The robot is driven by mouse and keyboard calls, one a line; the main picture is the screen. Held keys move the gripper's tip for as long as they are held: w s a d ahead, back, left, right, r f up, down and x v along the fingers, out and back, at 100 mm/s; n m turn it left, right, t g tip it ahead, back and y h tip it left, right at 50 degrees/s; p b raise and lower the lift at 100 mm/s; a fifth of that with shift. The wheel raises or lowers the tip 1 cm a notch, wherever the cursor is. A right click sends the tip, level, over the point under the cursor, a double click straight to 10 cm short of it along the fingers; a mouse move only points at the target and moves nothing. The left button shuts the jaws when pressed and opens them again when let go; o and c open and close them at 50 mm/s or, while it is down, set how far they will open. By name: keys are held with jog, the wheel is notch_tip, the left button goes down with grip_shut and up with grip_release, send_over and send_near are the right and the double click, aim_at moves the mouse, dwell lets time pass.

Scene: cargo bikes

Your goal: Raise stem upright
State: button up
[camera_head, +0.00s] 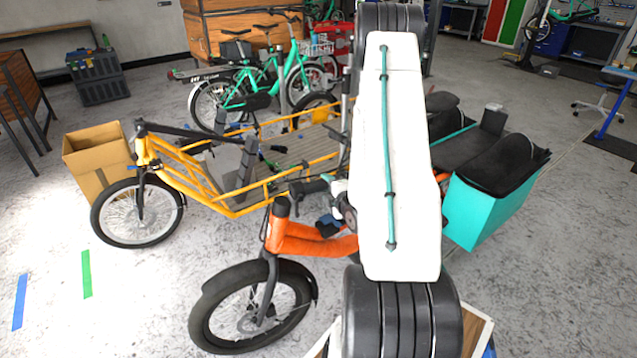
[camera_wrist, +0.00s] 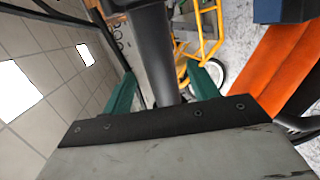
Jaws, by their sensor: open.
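The orange cargo bike (camera_head: 295,240) stands in front of me, its front wheel toward the lower left. A dark stem (camera_head: 310,187) seems to lean sideways near the top of its head tube, partly hidden by my white arm. In the wrist view a dark grey tube, seemingly the stem (camera_wrist: 151,40), runs between the two teal fingers of my gripper (camera_wrist: 162,72). The fingers are apart, with gaps on both sides of the tube. I cannot tell its depth between them. The bike's orange frame (camera_wrist: 270,75) shows at right.
A yellow cargo bike (camera_head: 225,200) stands close behind the orange one. A cardboard box (camera_head: 97,160) is at left and a teal cargo box (camera_head: 490,210) at right. Green bikes (camera_head: 262,88) stand farther back.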

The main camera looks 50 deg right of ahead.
aim_at(320, 182)
jog(key=x, duration=0.6)
grip_shut()
